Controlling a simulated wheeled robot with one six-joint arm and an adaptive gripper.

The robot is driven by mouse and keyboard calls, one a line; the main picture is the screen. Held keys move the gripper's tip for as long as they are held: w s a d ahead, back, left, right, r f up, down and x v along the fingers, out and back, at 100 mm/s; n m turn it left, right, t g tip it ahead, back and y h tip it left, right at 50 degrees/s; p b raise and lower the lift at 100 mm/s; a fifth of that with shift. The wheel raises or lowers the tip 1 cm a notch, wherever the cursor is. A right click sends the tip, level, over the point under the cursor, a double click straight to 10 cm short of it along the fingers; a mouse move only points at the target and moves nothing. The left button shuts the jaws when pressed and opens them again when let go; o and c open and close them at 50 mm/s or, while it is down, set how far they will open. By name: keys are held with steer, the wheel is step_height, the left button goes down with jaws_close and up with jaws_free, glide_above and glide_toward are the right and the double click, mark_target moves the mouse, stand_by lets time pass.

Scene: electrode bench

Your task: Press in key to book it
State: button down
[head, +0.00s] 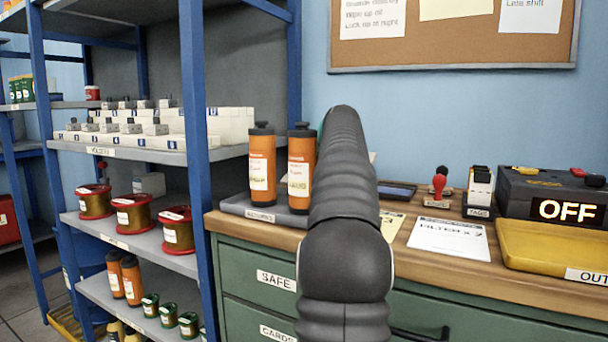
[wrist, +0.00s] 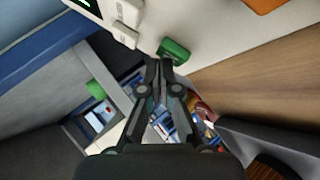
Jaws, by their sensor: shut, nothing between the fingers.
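My gripper (wrist: 160,64) shows in the wrist view with its two fingers together and nothing between them. A green key (wrist: 175,51) on a pale panel (wrist: 215,35) lies just beyond the fingertips. I cannot read any label on it, nor tell whether the tips touch it. A white raised part (wrist: 128,20) and the edge of a dark screen with green marks (wrist: 86,5) are on the upper left of the panel. In the head view my arm fills the middle, and my gripper and the green key do not show there.
The wooden bench top (head: 460,272) holds two orange bottles (head: 262,165), a red-handled stamp (head: 438,186), a paper sheet (head: 448,238), a yellow tray (head: 555,245) and a dark box reading OFF (head: 530,190). A blue shelf rack (head: 198,90) stands left.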

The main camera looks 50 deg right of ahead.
steer(key=shift+d+f, duration=0.1)
steer(key=shift+f, duration=0.1)
stand_by(0.4)
steer(key=shift+r, duration=0.1)
steer(key=shift+s+a+r+p, duration=0.1)
steer(key=shift+a+r+p, duration=0.2)
steer(key=shift+r, duration=0.35)
steer(key=r+p, duration=0.1)
steer(key=a+r, duration=0.1)
steer(key=r, duration=0.1)
steer(key=a+r+p, duration=0.1)
steer(key=shift+s+r+p, duration=0.25)
steer(key=shift+r+p, duration=0.1)
steer(key=shift+d, duration=0.1)
stand_by(1.9)
